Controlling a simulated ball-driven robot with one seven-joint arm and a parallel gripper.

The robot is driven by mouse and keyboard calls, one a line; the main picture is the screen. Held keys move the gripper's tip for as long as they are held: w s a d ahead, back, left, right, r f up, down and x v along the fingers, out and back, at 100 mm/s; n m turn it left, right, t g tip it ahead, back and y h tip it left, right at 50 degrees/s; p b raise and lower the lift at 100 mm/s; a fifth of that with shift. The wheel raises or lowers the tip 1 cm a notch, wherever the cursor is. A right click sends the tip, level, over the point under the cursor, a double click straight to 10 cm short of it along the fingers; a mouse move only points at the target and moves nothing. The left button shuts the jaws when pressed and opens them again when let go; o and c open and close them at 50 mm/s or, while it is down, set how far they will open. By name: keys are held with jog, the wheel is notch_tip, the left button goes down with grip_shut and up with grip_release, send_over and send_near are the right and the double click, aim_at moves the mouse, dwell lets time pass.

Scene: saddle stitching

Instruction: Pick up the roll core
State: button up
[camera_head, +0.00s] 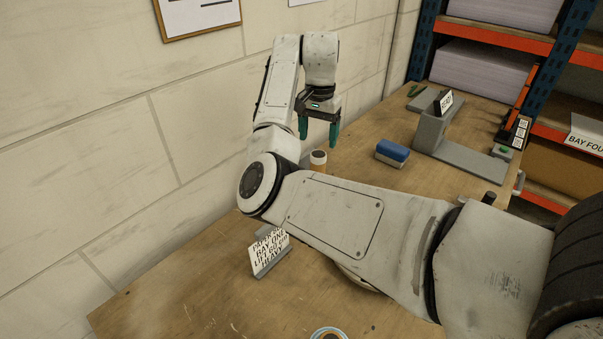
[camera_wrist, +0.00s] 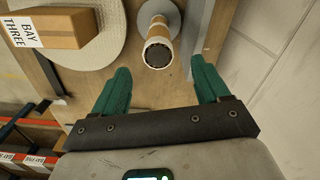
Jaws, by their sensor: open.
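The likely roll core (camera_wrist: 158,47) is a tan cylinder with a white band and a dark round end, upright on a grey disc (camera_wrist: 174,12) in the wrist view. In the head view the core (camera_head: 318,167) stands on the wooden table near the wall, its lower part hidden by my arm. My gripper (camera_head: 318,133) hangs above it, teal fingers pointing down, open and empty. In the wrist view the fingers of my gripper (camera_wrist: 160,72) are spread on either side of the core's line, with the core beyond the tips and apart from them.
A cardboard box (camera_wrist: 50,28) marked BAY THREE sits on a pale round mat (camera_wrist: 90,52). In the head view, a blue block (camera_head: 392,152) and a grey stand (camera_head: 455,148) lie right of the core. A lettered sign (camera_head: 270,252) stands nearer. The wall is close on the left.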

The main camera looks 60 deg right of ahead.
aim_at(316, 153)
jog(key=shift+w, duration=0.25)
notch_tip(316, 153, down, 5)
jog(key=shift+f+p, duration=0.1)
jog(key=shift+p, duration=0.3)
jog(key=shift+s+d+f+p, duration=0.15)
jog(key=shift+f+p, duration=0.1)
jog(key=shift+f, duration=0.65)
jog(key=shift+s+f+p, duration=0.1)
jog(key=shift+f+p, duration=0.15)
jog(key=shift+f, duration=0.7)
jog(key=shift+s+d+f+p, duration=0.15)
jog(key=shift+f+p, duration=0.1)
jog(key=shift+f, duration=0.65)
jog(key=shift+a, duration=0.1)
jog(key=shift+c, duration=0.3)
jog(key=c, duration=1.3)
jog(key=shift+r, duration=0.15)
